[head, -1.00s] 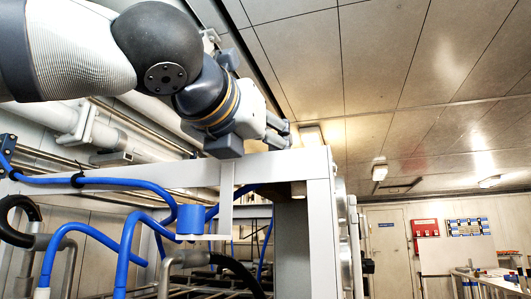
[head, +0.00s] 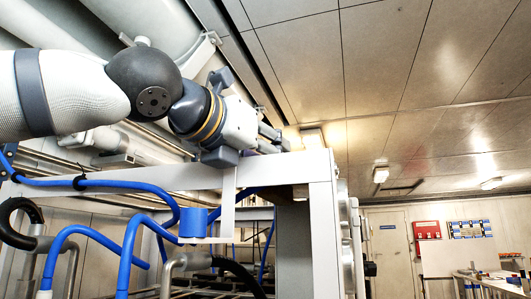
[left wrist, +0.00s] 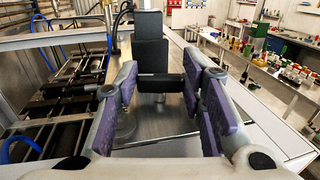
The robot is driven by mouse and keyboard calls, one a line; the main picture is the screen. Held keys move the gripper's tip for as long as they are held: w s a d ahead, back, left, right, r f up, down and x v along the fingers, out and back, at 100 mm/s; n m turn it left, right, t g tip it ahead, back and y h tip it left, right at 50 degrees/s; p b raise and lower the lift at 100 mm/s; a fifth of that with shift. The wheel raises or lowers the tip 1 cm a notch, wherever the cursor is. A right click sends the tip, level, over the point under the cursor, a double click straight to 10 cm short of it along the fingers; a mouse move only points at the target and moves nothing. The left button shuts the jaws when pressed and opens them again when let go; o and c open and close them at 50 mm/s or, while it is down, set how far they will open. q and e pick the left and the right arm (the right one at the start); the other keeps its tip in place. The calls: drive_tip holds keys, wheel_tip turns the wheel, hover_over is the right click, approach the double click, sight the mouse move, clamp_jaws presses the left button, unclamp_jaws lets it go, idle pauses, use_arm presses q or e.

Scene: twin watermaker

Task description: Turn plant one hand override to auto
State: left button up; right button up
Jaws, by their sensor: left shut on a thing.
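My left gripper (head: 272,139) reaches over the top of a white frame (head: 319,200) in the head view, and what its fingers touch there is hidden. In the left wrist view my left gripper (left wrist: 160,90) has its purple-padded fingers on both sides of a short black bar (left wrist: 157,82). It is shut on this bar, which lies crosswise between the pads. A dark upright block (left wrist: 150,55) stands just behind the bar. I cannot read any override marking or switch position. My right gripper is in neither view.
Blue hoses (head: 128,240) and a blue cylinder (head: 193,222) are at the lower left in the head view. A ceiling is close above. A bench with several small items (left wrist: 270,60) stands at the right in the left wrist view, beyond a clear floor.

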use_arm(q)
drive_tip(key=shift+m+g+h, duration=0.3)
drive_tip(key=shift+m+h, duration=0.2)
drive_tip(key=o, duration=1.2)
drive_tip(key=shift+c, duration=0.2)
drive_tip(key=shift+a, duration=0.1)
